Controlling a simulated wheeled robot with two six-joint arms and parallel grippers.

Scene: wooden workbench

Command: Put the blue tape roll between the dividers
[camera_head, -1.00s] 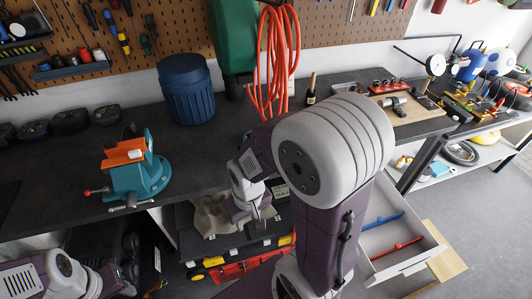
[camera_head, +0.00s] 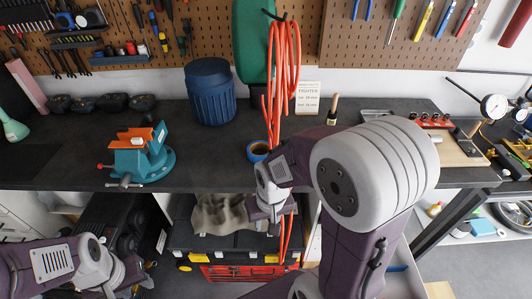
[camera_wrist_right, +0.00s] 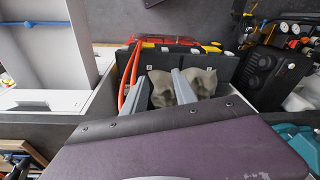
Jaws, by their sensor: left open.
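The blue tape roll (camera_head: 258,150) lies on the dark bench top in the head view, just behind my right wrist, which hides part of it. An open pale drawer (camera_wrist_right: 82,30) shows at the left of the right wrist view, with a blue divider (camera_wrist_right: 30,24) in it. The blue divider also shows in the head view (camera_head: 398,268), where my right arm covers most of the drawer. My right gripper (camera_wrist_right: 160,82) is open and empty, its two fingers apart in front of the bench. My left gripper (camera_head: 128,280) is low at the left, open, its fingers unclear.
A teal and orange vise (camera_head: 140,158) stands on the bench at left. A blue barrel (camera_head: 211,92) and a hanging orange hose (camera_head: 283,85) are behind. A toolbox (camera_head: 222,243) with a grey cloth (camera_head: 222,212) sits below. Bench between vise and tape is clear.

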